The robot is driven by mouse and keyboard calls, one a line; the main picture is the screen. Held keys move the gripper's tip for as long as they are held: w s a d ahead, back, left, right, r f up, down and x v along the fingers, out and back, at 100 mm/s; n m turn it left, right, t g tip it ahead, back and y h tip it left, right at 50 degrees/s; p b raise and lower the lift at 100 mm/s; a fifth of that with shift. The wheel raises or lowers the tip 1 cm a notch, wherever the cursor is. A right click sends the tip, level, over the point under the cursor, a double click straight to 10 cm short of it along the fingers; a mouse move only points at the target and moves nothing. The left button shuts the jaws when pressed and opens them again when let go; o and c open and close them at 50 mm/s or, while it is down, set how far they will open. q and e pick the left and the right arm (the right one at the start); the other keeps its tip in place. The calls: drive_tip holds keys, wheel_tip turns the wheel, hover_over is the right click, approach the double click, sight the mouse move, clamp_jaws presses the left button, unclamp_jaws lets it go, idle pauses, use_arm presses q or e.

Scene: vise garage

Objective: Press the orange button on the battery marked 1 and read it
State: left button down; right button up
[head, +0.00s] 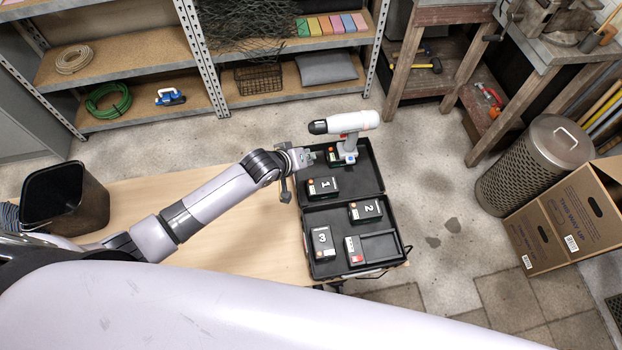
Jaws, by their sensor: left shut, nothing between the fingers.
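The battery marked 1 (324,187) is dark with a white numeral and lies in the upper half of an open black case (374,188). Its small orange button (311,183) is on its left side. No reading can be made out on battery 1. My right gripper is out of view.
A white drill (346,124) stands at the case's top. Battery 2 (364,210), battery 3 (322,242) and a grey-black unit with a red patch (378,247) fill the lower half. The wooden table (230,240) is clear left of the case. A black bin (65,197) stands left.

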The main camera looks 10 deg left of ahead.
use_arm(q)
drive_tip(key=f+b, duration=0.1)
drive_tip(key=b, duration=0.6)
hover_over(308, 181)
wheel_tip(308, 181, down, 6)
drive_tip(key=shift+f+b, duration=0.35)
drive_tip(key=shift+f, duration=0.5)
idle(0.4)
drive_tip(key=shift+f, duration=0.45)
drive_tip(key=shift+f+b, duration=0.3)
drive_tip(key=shift+f, duration=0.15)
idle(0.5)
drive_tip(key=shift+r, duration=0.1)
drive_tip(key=shift+r+p, duration=0.8)
drive_tip(key=shift+p, duration=0.2)
